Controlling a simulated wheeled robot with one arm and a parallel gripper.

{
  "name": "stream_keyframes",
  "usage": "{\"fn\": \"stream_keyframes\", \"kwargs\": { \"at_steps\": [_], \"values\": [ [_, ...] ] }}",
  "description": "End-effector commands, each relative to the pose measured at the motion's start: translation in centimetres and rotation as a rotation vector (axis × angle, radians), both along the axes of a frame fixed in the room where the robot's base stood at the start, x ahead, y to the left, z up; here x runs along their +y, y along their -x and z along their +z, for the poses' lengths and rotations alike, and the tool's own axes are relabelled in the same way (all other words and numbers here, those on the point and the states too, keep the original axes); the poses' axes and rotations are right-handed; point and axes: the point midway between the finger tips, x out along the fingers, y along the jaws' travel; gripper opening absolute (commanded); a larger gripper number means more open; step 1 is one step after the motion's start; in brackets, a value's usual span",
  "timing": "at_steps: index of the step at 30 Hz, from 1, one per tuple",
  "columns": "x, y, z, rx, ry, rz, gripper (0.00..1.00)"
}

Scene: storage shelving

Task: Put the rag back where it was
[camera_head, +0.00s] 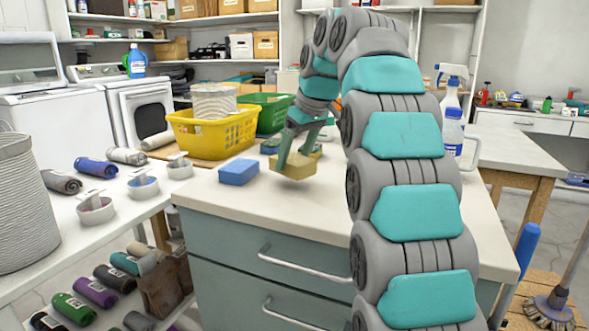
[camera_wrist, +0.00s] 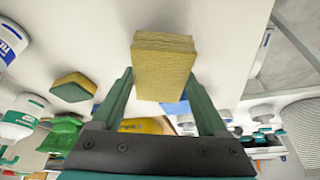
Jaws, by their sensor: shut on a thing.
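The rag is a folded yellow cloth block (camera_head: 293,166), held between the fingers of my gripper (camera_head: 297,158) just over the white countertop (camera_head: 240,213). In the wrist view the rag (camera_wrist: 163,68) sits between the two green fingertips (camera_wrist: 163,82), its folded edge showing. My gripper is shut on it. Whether the rag's underside touches the counter is hard to tell.
A blue sponge (camera_head: 238,172) lies left of the rag. A yellow basket (camera_head: 213,133) and a green crate (camera_head: 268,112) stand behind. A yellow-and-green sponge (camera_wrist: 72,87) lies nearby. White bottles (camera_head: 452,125) stand at right.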

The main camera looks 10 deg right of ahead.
Motion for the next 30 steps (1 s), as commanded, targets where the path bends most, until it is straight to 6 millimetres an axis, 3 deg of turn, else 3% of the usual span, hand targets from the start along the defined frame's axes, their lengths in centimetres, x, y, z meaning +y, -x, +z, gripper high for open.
{"fn": "stream_keyframes", "kwargs": {
  "at_steps": [11, 24, 25, 30],
  "values": [
    [0.0, 0.1, -2.9, 0.003, 0.001, -0.002, 0.24],
    [0.0, 0.1, -3.5, 0.001, 0.001, 0.0, 0.24],
    [0.0, 0.1, -3.4, 0.001, 0.001, 0.0, 0.8],
    [0.0, 0.1, -3.4, 0.001, 0.001, 0.0, 0.99]
  ]
}}
